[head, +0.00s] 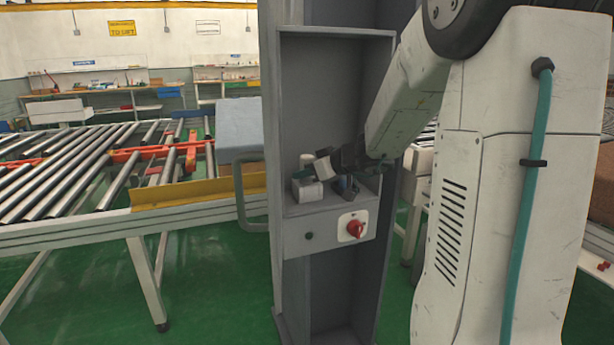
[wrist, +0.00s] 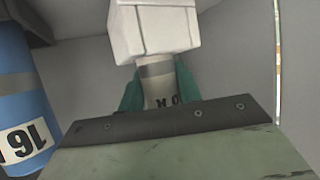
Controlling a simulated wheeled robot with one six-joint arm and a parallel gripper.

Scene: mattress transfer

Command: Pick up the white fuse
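The white fuse (wrist: 160,90) is in the middle of the wrist view, a pale barrel with a grey band, part of a dark label and a blocky white end. The teal fingers of my gripper (wrist: 158,96) show against both sides of the barrel, with no gap visible. The barrel's near end is hidden behind the gripper body. In the head view my gripper (head: 336,162) is inside the grey cabinet's recess, just above its small shelf. A tilted white piece (head: 325,167) shows at its tip, too small to make out well.
A blue fuse (wrist: 18,100) marked 16 stands close on the left in the wrist view. A white block (head: 307,190) sits on the shelf. The cabinet (head: 328,85) walls close in the recess; a red switch (head: 356,228) is below. A roller conveyor (head: 70,175) lies left.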

